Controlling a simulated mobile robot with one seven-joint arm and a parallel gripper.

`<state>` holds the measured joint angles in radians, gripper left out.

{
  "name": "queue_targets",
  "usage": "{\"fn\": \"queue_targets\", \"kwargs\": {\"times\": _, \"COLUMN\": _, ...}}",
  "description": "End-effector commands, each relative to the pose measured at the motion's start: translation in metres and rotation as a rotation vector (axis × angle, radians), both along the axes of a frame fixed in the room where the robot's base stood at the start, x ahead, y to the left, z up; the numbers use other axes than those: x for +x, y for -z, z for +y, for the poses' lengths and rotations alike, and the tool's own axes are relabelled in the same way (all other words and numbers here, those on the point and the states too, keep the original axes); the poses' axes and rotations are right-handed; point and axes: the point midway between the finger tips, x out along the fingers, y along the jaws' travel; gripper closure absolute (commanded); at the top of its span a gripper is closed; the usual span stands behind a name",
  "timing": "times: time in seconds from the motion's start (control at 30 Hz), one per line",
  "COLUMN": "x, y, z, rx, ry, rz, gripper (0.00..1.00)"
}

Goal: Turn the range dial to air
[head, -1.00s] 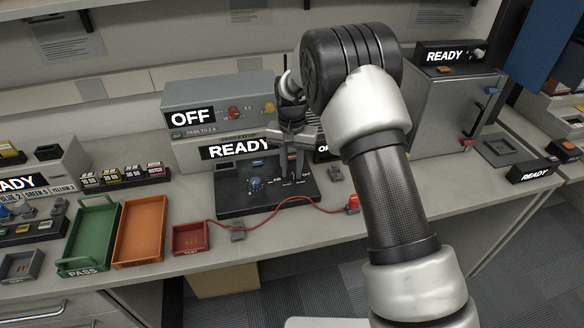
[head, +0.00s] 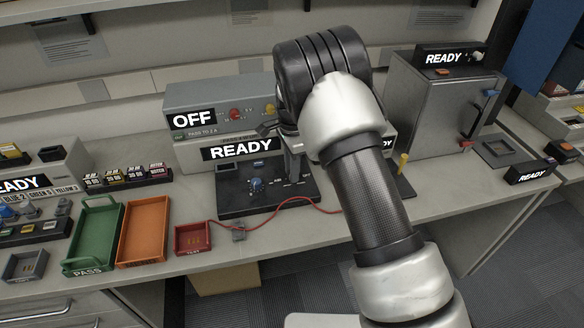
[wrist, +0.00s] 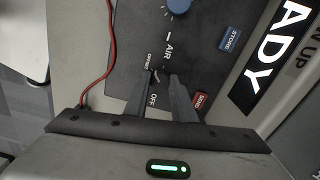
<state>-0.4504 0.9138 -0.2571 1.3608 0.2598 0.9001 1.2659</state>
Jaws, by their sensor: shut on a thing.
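The blue range dial (head: 257,184) sits on the dark panel (head: 235,203) of the tester. It shows only at the top edge in the wrist view (wrist: 178,5), with tick marks around it and the word AIR near one tick. Where its pointer stands is too small to tell. My gripper (wrist: 161,76) is over the panel, beside the words OFFSET and OFF, apart from the blue dial. Its fingers are close together on a small dark switch (wrist: 156,76), mostly hidden between them. In the head view my arm partly hides the gripper.
Red STORE-side neighbours show as a blue STORE button (wrist: 230,39) and a red SEND button (wrist: 201,100). A red cable (head: 315,208) runs along the panel front. A READY display (head: 240,149) stands behind. Red (head: 191,239), orange (head: 143,232) and green (head: 90,237) trays stand left.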

Motion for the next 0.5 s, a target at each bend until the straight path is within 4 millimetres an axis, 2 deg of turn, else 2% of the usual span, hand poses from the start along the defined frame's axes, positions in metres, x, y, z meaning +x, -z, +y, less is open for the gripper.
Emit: {"fn": "queue_targets", "kwargs": {"times": 0.5, "x": 0.0012, "y": -0.0022, "z": 0.0005, "rx": 0.001, "ry": 0.474, "rz": -0.002, "gripper": 0.99}}
